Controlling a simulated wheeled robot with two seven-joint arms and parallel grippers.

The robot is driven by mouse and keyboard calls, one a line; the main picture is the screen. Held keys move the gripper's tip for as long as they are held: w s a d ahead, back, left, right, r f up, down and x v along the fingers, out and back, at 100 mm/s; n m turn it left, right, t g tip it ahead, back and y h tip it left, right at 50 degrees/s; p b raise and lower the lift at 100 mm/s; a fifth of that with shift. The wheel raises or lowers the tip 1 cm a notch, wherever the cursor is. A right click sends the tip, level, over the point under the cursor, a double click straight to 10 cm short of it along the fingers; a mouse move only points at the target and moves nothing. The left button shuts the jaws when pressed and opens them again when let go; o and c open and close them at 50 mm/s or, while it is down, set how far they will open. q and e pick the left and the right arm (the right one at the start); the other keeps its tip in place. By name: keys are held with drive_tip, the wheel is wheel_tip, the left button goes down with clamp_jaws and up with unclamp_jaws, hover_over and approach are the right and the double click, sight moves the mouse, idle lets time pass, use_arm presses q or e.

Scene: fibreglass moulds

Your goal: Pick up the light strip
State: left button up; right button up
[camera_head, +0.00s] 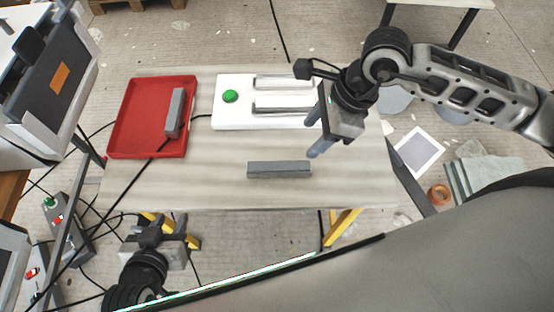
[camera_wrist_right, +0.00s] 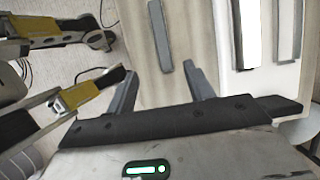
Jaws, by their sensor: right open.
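A grey strip (camera_head: 279,169) lies flat on the table near its front edge. It also shows in the right wrist view (camera_wrist_right: 160,36), beyond my fingertips. A second, similar grey strip (camera_head: 174,113) lies in the red tray (camera_head: 127,132); which one is the light strip I cannot tell. My right gripper (camera_head: 315,134) is open and empty, above and to the right of the strip on the table, apart from it. In the right wrist view its fingers (camera_wrist_right: 164,85) are spread. My left gripper (camera_head: 162,220) is open and empty, in front of the table's left part.
A white fixture (camera_head: 240,114) with a green button (camera_head: 230,96) and two long slots stands at the back of the table (camera_head: 215,180). A dark cable runs across the table by the tray. The table is clear around the front strip.

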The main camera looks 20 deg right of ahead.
hover_over(279, 165)
drive_tip(key=s+d, duration=0.2)
drive_tip(key=d, duration=0.1)
drive_tip(key=f, duration=0.8)
drive_tip(key=shift+w+a, duration=0.15)
drive_tip(key=shift+w, duration=0.1)
drive_tip(key=shift+w+p+x, duration=0.2)
drive_tip(key=shift+p+x, duration=0.1)
drive_tip(key=shift+x, duration=1.05)
drive_tip(key=shift+w+p+x, duration=0.15)
drive_tip(key=shift+p+x, duration=0.1)
drive_tip(key=shift+x, duration=1.15)
drive_tip(key=shift+a+r, duration=0.1)
drive_tip(key=shift+r, duration=0.05)
drive_tip(key=c, duration=1.1)
